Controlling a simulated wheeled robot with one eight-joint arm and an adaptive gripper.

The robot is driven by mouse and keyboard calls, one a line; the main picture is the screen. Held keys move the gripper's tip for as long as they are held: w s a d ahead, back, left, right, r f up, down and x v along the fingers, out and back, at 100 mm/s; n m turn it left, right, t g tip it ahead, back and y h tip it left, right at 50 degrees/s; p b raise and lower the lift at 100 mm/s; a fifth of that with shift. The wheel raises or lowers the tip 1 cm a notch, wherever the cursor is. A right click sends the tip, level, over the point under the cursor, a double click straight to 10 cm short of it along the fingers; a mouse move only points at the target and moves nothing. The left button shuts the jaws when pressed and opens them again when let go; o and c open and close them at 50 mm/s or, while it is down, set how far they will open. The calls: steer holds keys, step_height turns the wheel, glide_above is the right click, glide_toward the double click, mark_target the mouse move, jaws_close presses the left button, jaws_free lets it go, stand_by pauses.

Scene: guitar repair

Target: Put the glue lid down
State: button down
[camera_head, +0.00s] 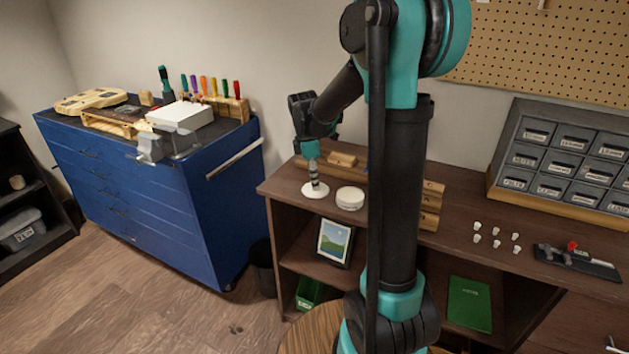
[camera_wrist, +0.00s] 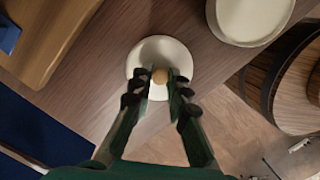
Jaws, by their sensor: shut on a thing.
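The glue lid is a white round disc (camera_head: 315,190) with a small wooden knob (camera_wrist: 160,75). It is over the left end of the brown workbench top in the head view, near the front edge. In the wrist view the disc (camera_wrist: 158,47) is in the middle, with the knob between my fingertips. My gripper (camera_head: 313,177) points down and is shut on the knob. The disc is on the bench top or just above it; I cannot tell which. A white round tub (camera_head: 350,198) stands just right of the lid, apart from it; it also shows in the wrist view (camera_wrist: 250,18).
Wooden blocks (camera_head: 342,159) lie behind the lid. Several small white pieces (camera_head: 495,235) and a dark tool tray (camera_head: 577,262) are further right. A drawer organizer (camera_head: 565,155) stands at the back. A blue tool cabinet (camera_head: 190,190) is left, across a gap.

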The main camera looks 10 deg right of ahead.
mark_target(310, 188)
steer(key=c, duration=1.5)
jaws_free()
steer(key=shift+f, duration=0.1)
steer(key=shift+o, duration=0.2)
step_height(310, 188, up, 12)
steer(key=a, duration=0.1)
steer(key=shift+a, duration=0.25)
